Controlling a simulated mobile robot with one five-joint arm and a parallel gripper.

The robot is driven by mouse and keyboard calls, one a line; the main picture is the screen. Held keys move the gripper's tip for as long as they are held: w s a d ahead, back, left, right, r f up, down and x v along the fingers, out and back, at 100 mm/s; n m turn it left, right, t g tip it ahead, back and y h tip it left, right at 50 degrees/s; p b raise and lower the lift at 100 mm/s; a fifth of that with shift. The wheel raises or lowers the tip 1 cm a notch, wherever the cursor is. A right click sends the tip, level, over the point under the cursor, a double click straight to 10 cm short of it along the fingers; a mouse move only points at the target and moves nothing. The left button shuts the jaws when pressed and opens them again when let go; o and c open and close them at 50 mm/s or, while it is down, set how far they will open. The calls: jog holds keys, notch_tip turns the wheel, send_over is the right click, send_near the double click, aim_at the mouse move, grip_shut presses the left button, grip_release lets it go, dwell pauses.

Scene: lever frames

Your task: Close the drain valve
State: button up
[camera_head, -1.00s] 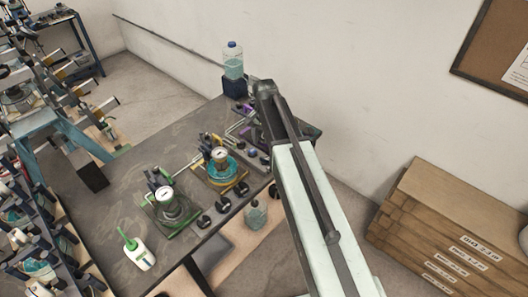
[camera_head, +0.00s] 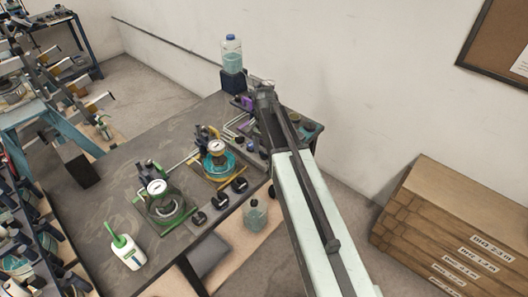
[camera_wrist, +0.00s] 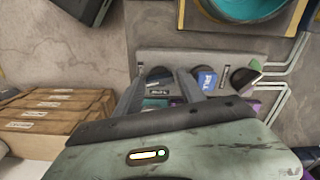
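In the wrist view a grey panel (camera_wrist: 185,62) carries a row of valve knobs. A dark knob (camera_wrist: 158,76) shows between my fingertips, a blue lettered knob (camera_wrist: 207,77) is right of them, and another dark knob (camera_wrist: 242,80) is farther right. My gripper (camera_wrist: 160,72) is open, its two fingers apart and pointing at the panel. I cannot tell how far the tips are from the dark knob. The small labels are too blurred to say which knob is the drain valve. In the head view my arm hides much of this panel at the bench's far end.
The dark bench (camera_head: 98,200) holds a green-framed vessel (camera_head: 165,203), a yellow-framed one (camera_head: 217,165) and a white bottle (camera_head: 127,252). A clear bottle (camera_head: 231,55) stands on a dark blue block. A jar (camera_head: 255,215) is below the edge. Wooden boxes (camera_head: 440,220) are at right.

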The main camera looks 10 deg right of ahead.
grip_shut()
jog(key=shift+n, duration=0.4)
jog(key=n, duration=0.3)
jog(key=shift+n, duration=0.3)
jog(key=n, duration=0.3)
jog(key=shift+d+n, duration=0.1)
jog(key=shift+n, duration=0.2)
jog(key=n, duration=0.3)
jog(key=shift+n, duration=2)
